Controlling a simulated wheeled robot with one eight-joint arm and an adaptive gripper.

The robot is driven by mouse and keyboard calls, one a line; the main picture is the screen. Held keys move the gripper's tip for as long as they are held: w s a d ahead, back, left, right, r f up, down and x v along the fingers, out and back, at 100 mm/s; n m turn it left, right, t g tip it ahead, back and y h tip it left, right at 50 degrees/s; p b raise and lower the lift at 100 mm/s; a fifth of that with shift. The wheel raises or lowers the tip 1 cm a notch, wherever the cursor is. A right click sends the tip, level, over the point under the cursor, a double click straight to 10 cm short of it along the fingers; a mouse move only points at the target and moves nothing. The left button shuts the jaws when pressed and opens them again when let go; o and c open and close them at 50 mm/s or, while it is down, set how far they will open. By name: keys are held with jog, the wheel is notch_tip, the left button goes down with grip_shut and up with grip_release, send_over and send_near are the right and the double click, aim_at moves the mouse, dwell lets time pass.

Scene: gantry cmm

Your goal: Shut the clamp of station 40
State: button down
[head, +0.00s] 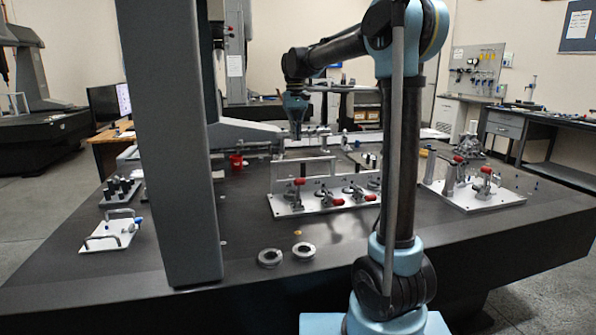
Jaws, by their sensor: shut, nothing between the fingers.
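A light plate (285,209) in the middle of the table carries a row of toggle clamps with red handles. The left clamp (298,194) has its handle raised. Others, including a middle clamp (328,200), have handles sitting lower. The row's right end is partly hidden by my arm. A second plate (487,203) at the right carries another red-handled clamp (485,182). No station number is readable, so I cannot tell which clamp is station 40. My gripper (296,130) points down, small in view, shut and empty, above and behind the row, apart from the clamps.
A large grey gantry column (175,150) stands in front at the left. Two metal rings (287,254) lie near the front edge. A white plate with handles (108,237) and a block of dark pegs (120,190) are at left. A red cup (236,161) stands behind the column.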

send_near(299, 188)
jog(key=w+f, duration=0.3)
jog(key=shift+w+a, duration=0.25)
jog(key=shift+a, duration=0.05)
jog(key=shift+s+d+f, duration=0.15)
jog(key=shift+s+f, duration=0.2)
jog(key=shift+s, duration=0.1)
jog(key=shift+s+t, duration=0.3)
jog(key=shift+s, duration=0.05)
